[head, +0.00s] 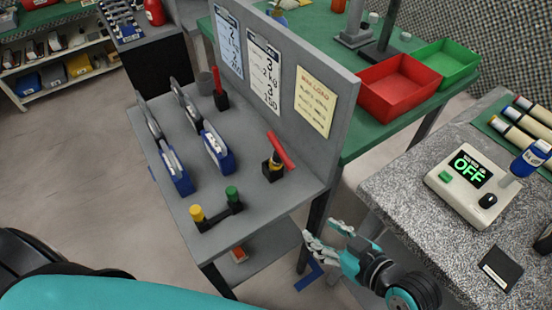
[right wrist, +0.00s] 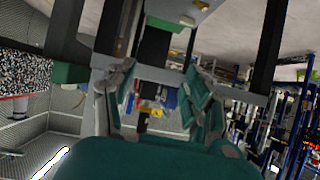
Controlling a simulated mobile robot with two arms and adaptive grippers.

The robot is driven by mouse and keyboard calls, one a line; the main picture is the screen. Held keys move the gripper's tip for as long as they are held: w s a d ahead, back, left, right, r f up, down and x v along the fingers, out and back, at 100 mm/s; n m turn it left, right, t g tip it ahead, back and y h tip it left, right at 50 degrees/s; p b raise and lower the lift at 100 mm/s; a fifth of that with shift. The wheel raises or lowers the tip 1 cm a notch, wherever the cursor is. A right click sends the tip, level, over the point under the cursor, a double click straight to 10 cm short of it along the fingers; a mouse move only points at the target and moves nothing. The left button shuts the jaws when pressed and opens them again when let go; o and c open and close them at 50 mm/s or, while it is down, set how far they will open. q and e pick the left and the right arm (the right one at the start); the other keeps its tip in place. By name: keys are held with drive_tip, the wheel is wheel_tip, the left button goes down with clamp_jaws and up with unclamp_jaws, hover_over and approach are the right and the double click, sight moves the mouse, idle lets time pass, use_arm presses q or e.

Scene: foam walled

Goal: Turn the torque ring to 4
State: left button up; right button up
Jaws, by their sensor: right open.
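A blue and white upright tool (head: 530,160), possibly the one with the torque ring, stands at the right edge beside a pale control box (head: 474,180). The box's display reads OFF. Markings on the tool are too small to read, so I cannot tell the ring's setting. My right gripper (head: 327,235) is open and empty, low between the grey workbench and the speckled counter, well left of the box. In the right wrist view the open fingers (right wrist: 160,105) have nothing between them nearby. My left gripper is not in view.
The speckled counter (head: 415,185) carries the box, a dark flat card (head: 500,268) and several cylinders. A grey bench (head: 245,200) with a tall panel stands left. Red (head: 398,88) and green (head: 444,64) bins sit on the green table behind. Floor is open at left.

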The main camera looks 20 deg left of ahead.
drive_tip(key=s+a+r+n+g+y, duration=0.1)
drive_tip(key=s+a+r+n+y, duration=0.3)
drive_tip(key=r, duration=0.3)
drive_tip(key=m+t+y, duration=0.1)
drive_tip(key=m+t, duration=0.2)
drive_tip(key=t, duration=0.1)
approach(280, 166)
drive_tip(key=p+x, duration=0.3)
drive_tip(key=shift+w+r, duration=0.1)
drive_tip(key=shift+w, duration=0.05)
drive_tip(key=x, duration=0.8)
drive_tip(key=shift+a, duration=0.25)
clamp_jaws()
